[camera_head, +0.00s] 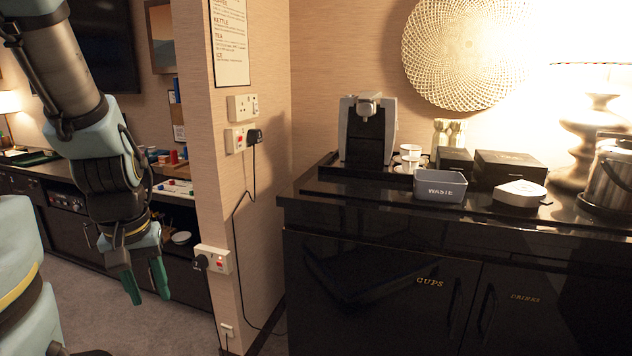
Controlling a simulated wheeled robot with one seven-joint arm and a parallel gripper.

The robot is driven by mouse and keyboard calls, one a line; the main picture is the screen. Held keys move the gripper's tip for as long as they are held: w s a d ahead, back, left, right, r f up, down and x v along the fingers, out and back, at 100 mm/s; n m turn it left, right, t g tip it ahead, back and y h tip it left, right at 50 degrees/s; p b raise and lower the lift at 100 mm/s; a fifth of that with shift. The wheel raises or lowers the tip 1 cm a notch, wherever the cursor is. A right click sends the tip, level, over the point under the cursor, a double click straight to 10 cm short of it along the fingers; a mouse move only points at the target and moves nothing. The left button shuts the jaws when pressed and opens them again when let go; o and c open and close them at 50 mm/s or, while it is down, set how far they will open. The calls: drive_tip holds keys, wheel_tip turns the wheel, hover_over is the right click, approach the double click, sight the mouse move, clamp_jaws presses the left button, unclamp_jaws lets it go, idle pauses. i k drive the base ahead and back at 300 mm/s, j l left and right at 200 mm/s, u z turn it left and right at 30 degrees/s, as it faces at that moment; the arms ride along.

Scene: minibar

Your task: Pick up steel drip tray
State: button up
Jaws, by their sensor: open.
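I cannot make out a separate steel drip tray for sure. The coffee machine (367,130), silver with a dark front, stands upright at the left end of the minibar counter. Its lower part is dark, and any tray at its foot is too small and dark to tell. My gripper (147,294) hangs at the left of the head view, fingers down, open and empty. It is left of the wall corner, apart from the counter and touching nothing.
The black counter (560,226) holds white cups (409,158), a grey waste bin (440,187), dark boxes (510,168), a white angular object (520,193) and a kettle (610,175). A wall edge with sockets (242,107) and a hanging cord stands between my gripper and the counter.

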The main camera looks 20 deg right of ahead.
sight(523, 196)
drive_tip(key=l+z, duration=0.25)
drive_tip(key=l, duration=0.4)
drive_tip(key=l+z, duration=0.25)
drive_tip(key=l, duration=0.4)
drive_tip(key=i+l+z, duration=0.2)
drive_tip(key=l, duration=0.15)
drive_tip(key=i+l+z, duration=0.2)
drive_tip(key=l, duration=0.2)
drive_tip(key=i+l+z, duration=0.2)
drive_tip(key=k+l, duration=0.05)
drive_tip(key=l, duration=0.05)
